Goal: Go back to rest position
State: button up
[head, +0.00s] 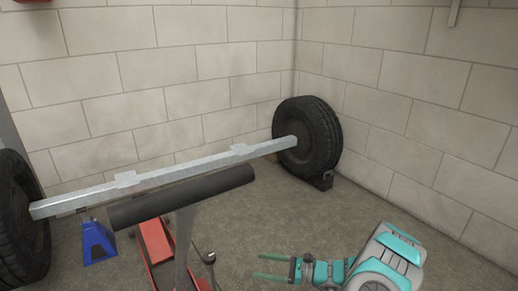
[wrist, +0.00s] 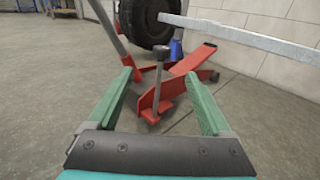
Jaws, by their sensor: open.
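My gripper (head: 272,267) is at the bottom right of the head view, with its two green fingers pointing left. In the wrist view my gripper (wrist: 160,98) has its fingers spread wide and nothing between them. Beyond the fingertips stands a red floor jack (wrist: 178,85), apart from them, with an upright dark post (wrist: 157,80). The jack (head: 157,245) also shows at the bottom of the head view, left of my gripper, partly hidden behind a dark padded bar.
A metal axle beam (head: 180,178) spans between a left tire (head: 18,225) and a right tire (head: 308,138), which sits against a black chock (head: 322,180). A blue jack stand (head: 97,242) is under the beam. Block walls close the corner.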

jog(key=s+a+r+n+g+p, duration=0.1)
jog(key=s+a+r+n+g, duration=0.25)
jog(key=r, duration=0.35)
jog(key=s+a+r+n+g, duration=0.3)
jog(key=s+a+r+n, duration=0.1)
jog(key=r, duration=0.3)
jog(key=s+r+n+g+h+p, duration=0.1)
jog(key=s+r+n+g+h, duration=0.2)
jog(key=s+r+n+h, duration=0.45)
jog(key=s+d+r+n+t+h+p, duration=0.1)
jog(key=s+d+r+h, duration=0.1)
jog(key=s+d, duration=0.4)
jog(key=s+d+r+n+t+h+p, duration=0.1)
jog(key=s+d+r+n+t+h, duration=0.1)
jog(key=s+d+h, duration=0.2)
jog(key=s+d+r+n+t+h+p, duration=0.1)
jog(key=s+d+h, duration=0.3)
jog(key=s+d, duration=0.6)
jog(key=s+r+n, duration=0.1)
jog(key=s, duration=0.4)
jog(key=shift+s+r, duration=0.15)
jog(key=shift+r, duration=0.25)
